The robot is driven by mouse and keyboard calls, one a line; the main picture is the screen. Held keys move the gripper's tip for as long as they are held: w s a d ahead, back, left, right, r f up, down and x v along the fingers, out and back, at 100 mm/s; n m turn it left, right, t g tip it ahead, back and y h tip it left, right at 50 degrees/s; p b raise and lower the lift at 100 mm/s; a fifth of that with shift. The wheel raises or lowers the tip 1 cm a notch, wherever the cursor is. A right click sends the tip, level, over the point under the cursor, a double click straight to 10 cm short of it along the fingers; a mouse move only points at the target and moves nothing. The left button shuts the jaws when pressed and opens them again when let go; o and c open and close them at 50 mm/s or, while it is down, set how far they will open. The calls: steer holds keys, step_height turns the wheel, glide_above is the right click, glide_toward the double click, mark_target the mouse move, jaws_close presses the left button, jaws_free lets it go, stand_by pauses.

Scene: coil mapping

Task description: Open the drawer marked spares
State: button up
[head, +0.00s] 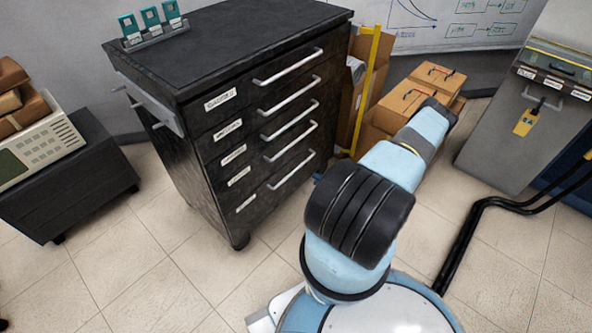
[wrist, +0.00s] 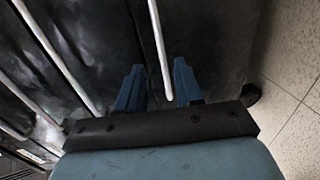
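A black drawer cabinet (head: 215,110) with several stacked drawers stands left of centre in the head view. Each drawer has a pale bar handle and a white label; the label words are too small to read surely, so I cannot tell which says spares. In the wrist view my gripper (wrist: 159,66) is open in front of the cabinet. One bar handle (wrist: 158,40) runs between its two blue fingers, with gaps on both sides. It is the handle nearest the floor, on the bottom drawer (head: 265,190). My arm hides most of the gripper in the head view.
Cardboard boxes (head: 437,76) and a yellow frame (head: 368,70) stand right of the cabinet. A low dark cart (head: 75,190) with a beige device (head: 40,143) is at left. A grey cabinet (head: 520,130) and black cables (head: 462,240) are at right.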

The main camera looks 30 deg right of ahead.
mark_target(297, 169)
steer(key=x, duration=1.3)
steer(key=shift+w+a, duration=0.1)
steer(key=shift+w, duration=0.1)
steer(key=shift+c, duration=0.3)
jaws_close()
steer(key=shift+f, duration=0.1)
